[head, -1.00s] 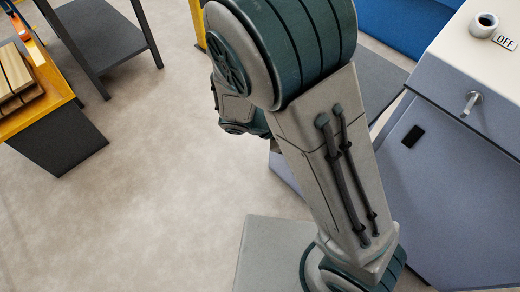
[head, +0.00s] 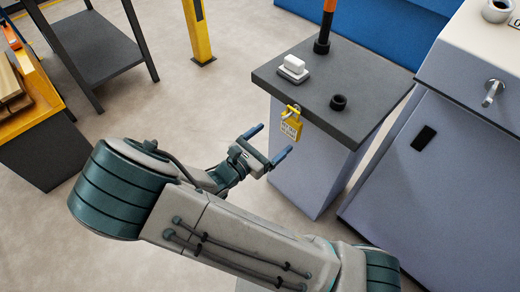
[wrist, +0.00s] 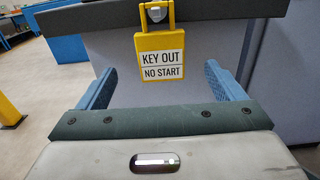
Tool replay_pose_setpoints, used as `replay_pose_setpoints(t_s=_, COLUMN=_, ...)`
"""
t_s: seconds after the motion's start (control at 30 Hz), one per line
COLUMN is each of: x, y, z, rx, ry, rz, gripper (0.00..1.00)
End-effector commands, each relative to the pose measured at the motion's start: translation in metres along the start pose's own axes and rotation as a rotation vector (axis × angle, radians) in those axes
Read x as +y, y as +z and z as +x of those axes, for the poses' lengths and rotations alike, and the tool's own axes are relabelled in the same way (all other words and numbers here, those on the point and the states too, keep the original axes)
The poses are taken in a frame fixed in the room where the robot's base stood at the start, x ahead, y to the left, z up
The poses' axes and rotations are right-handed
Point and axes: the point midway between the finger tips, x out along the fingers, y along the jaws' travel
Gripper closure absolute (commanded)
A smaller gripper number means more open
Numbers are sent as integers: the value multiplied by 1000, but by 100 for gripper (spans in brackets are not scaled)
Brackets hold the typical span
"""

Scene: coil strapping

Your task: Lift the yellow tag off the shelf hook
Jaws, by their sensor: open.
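The yellow tag (head: 290,128) hangs by its loop from a small hook at the front edge of the grey shelf top (head: 375,105). In the wrist view the tag (wrist: 162,56) faces me, reads "KEY OUT NO START", and hangs upright. The hook (wrist: 157,14) shows inside its loop. My gripper (head: 268,145) is open and empty, just left of and below the tag in the head view. In the wrist view its blue fingers (wrist: 162,85) stand apart on either side of the tag, touching nothing that I can see.
A white block (head: 293,68), a black ring (head: 338,102) and an orange-black post (head: 325,28) stand on the shelf top. A grey cabinet (head: 425,190) with a handle is close on the right.

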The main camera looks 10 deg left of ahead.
Motion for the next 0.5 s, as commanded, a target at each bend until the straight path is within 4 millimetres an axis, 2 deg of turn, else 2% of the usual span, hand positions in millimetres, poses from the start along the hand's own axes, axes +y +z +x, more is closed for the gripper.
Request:
replay_pose_setpoints(t_s=0.1, x=-1, y=-2, z=26, rx=-1, ry=-4, rz=0, gripper=11)
replay_pose_setpoints(t_s=0.3, x=-2, y=-2, z=62, rx=-1, ry=-4, rz=0, gripper=11)
replay_pose_setpoints(t_s=0.5, x=-1, y=-1, z=84, rx=0, ry=-3, rz=0, gripper=11)
